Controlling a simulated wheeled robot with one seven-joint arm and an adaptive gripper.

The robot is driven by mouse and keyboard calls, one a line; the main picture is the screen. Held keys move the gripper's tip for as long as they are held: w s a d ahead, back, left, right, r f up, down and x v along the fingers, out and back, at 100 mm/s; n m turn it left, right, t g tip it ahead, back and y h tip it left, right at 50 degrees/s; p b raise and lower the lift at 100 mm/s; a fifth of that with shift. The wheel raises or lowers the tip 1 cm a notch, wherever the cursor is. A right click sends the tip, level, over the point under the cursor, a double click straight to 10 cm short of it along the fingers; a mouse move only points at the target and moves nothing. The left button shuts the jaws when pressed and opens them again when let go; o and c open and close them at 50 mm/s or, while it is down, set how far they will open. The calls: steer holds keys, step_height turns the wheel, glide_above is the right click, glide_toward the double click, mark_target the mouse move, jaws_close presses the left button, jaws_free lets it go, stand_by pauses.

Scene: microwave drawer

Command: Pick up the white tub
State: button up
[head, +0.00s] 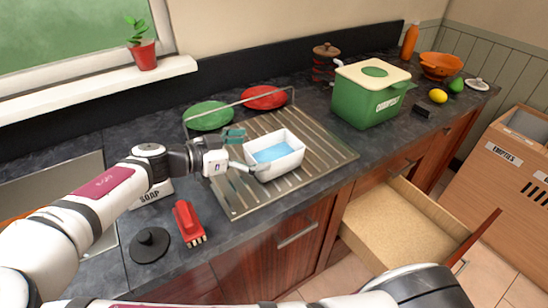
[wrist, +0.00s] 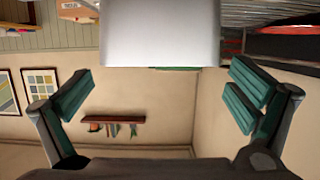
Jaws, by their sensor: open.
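The white tub (head: 287,164) is rectangular, with light blue inside. It stands upright on the ribbed metal drainer (head: 325,156). My gripper (head: 240,151) is at the tub's left side, its fingers pointing towards it. In the wrist view my gripper (wrist: 168,88) shows teal pads spread wide, with nothing held between them. The tub's plain pale side (wrist: 160,35) shows at the top middle of that view, ahead of the gap between the fingers. Whether a finger touches the tub cannot be told.
A rack with green (head: 209,116) and red plates (head: 264,98) stands behind the tub. A green compost bin (head: 366,105) is to the right. A red brush (head: 188,223) and black lid (head: 149,245) lie in front. A drawer (head: 405,225) stands open below the counter.

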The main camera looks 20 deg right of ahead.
mark_target(269, 147)
steer(key=x, duration=0.5)
steer(key=shift+p, duration=0.35)
steer(key=shift+c, duration=0.2)
steer(key=c, duration=1.3)
